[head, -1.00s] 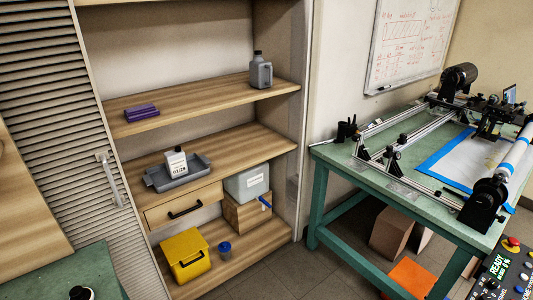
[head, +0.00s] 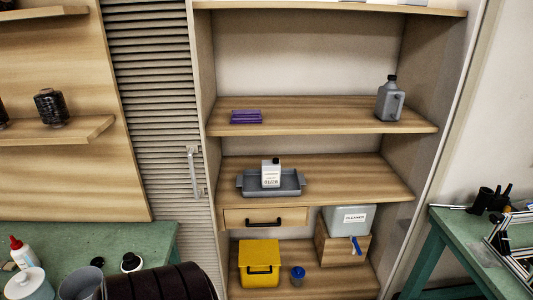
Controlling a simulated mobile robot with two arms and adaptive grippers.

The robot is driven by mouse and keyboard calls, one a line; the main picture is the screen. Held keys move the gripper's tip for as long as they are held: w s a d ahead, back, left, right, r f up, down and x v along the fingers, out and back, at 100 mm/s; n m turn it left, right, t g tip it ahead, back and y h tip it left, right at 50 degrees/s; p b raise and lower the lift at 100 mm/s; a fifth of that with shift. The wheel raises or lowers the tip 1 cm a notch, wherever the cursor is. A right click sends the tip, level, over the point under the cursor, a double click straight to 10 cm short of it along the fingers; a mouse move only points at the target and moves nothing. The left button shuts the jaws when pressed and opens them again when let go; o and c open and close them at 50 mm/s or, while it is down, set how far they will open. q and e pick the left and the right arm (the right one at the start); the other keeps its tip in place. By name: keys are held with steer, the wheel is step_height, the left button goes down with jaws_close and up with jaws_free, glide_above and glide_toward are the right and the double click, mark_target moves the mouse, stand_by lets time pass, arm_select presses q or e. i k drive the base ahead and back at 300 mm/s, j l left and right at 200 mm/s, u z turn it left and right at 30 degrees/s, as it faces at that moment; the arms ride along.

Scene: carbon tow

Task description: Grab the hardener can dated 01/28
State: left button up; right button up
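A white can with a dark cap and a printed label (head: 271,174) stands upright in a grey tray (head: 291,185) on the middle shelf of the open cabinet. Its label is too small to read now; in the earlier head view it appears to end in 01/28. A grey jug with a black cap (head: 390,100) stands at the right of the shelf above; no date can be read on it. Neither of my grippers shows in the head view.
A drawer (head: 265,217) sits under the middle shelf. Below are a yellow box (head: 259,264), a blue-lidded jar (head: 298,276) and a cleaner container (head: 347,219) on a wooden box. Purple packs (head: 246,117) lie above. Green tables (head: 95,248) flank the cabinet; the middle shelf's right side is clear.

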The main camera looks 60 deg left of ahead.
mark_target(271, 169)
steer(key=i+j+u, duration=0.1)
steer(key=u, duration=0.3)
steer(key=i+u, duration=0.55)
steer(key=u, duration=0.3)
steer(key=i+l+u, duration=0.15)
steer(key=u, duration=0.25)
steer(key=i, duration=0.05)
